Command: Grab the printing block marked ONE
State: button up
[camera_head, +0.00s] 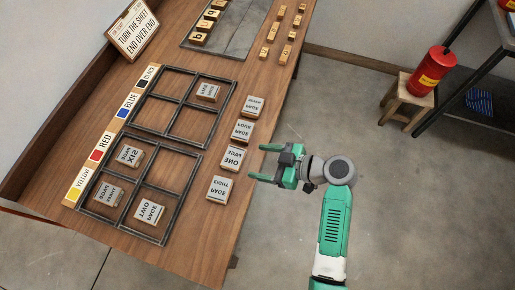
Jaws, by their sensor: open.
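The printing block marked ONE (233,158) is a pale block with dark lettering. It lies on the wooden table near its right edge, in a column of similar blocks. My gripper (262,163) is open and empty, just right of this block and apart from it in the picture. Its two green fingers point left toward the block. Its height relative to the table is hard to tell.
Similar blocks lie above (242,131) and below (221,189) the ONE block. Left of them are dark divided frames (203,153) holding several blocks. A sign (132,29) stands behind. A red can (431,70) sits on a stool at right.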

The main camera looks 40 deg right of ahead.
aim_at(236, 157)
jog(key=b+x, duration=0.1)
jog(key=x, duration=0.7)
jog(key=shift+b, duration=0.4)
jog(key=c, duration=0.7)
jog(key=shift+o, duration=0.2)
jog(key=shift+r, duration=0.15)
jog(key=shift+r, duration=0.3)
jog(key=r+p, duration=0.1)
jog(key=r, duration=0.2)
jog(key=shift+s+a+p, duration=0.15)
jog(key=shift+s+p, duration=0.15)
jog(key=shift+p, duration=0.05)
jog(key=s+a+r+p, duration=0.1)
jog(key=s+a+p, duration=0.1)
jog(key=s, duration=1.3)
jog(key=shift+a+p, duration=0.35)
jog(key=shift+a, duration=0.3)
